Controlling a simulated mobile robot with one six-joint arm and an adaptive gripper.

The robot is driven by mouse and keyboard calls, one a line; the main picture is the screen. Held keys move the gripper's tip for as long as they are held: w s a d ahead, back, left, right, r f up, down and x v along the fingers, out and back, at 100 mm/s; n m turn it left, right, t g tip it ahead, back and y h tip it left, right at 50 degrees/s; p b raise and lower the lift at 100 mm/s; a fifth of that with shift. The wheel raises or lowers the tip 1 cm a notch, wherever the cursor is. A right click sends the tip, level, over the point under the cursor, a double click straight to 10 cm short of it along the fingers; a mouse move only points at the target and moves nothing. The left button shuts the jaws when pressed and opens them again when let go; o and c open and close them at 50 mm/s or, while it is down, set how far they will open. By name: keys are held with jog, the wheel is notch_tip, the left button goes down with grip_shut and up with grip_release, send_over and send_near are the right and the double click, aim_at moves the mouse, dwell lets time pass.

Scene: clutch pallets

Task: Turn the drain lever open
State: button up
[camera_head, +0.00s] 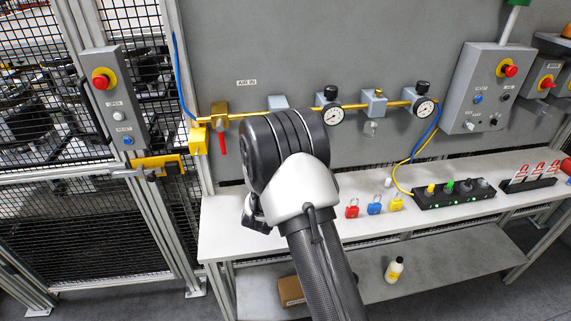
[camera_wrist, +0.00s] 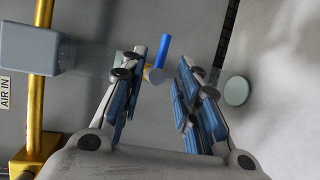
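The drain lever appears to be the small blue handle (camera_wrist: 164,50) in the wrist view, with a pale round end at its lower part. My gripper (camera_wrist: 160,72) is open, with one finger on each side of the lever's line. The lever shows in the gap around the fingertips; I cannot tell whether either finger touches it. In the head view my arm hides the lever and most of my gripper.
A brass pipe (camera_head: 250,112) with gauges (camera_head: 333,115) and a red-handled valve (camera_head: 221,140) runs along the grey panel. Below is a white bench (camera_head: 235,225) with padlocks (camera_head: 374,207) and a black socket strip (camera_head: 455,197). A pale disc (camera_wrist: 237,91) lies right of my gripper.

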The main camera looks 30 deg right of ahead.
jog(key=v, duration=0.4)
jog(key=shift+s+a, duration=0.2)
jog(key=shift+s, duration=0.15)
jog(key=s+a+r+m+y, duration=0.1)
jog(key=a+r+m+y, duration=0.2)
jog(key=a+r+y, duration=0.4)
jog(key=s+a+r+m+g+y+b, duration=0.1)
jog(key=s+a+r+m+g+y, duration=0.15)
jog(key=s+a+r, duration=0.5)
jog(key=s+f+m+g, duration=0.1)
jog(key=s+m+g, duration=0.1)
jog(key=s, duration=1.2)
jog(key=s+a+f+m+g, duration=0.1)
jog(key=s+m+g, duration=0.2)
jog(key=s, duration=1.2)
jog(key=shift+s+f+m+b, duration=0.15)
jog(key=shift+f+m+b, duration=0.1)
jog(key=shift+m+b, duration=0.1)
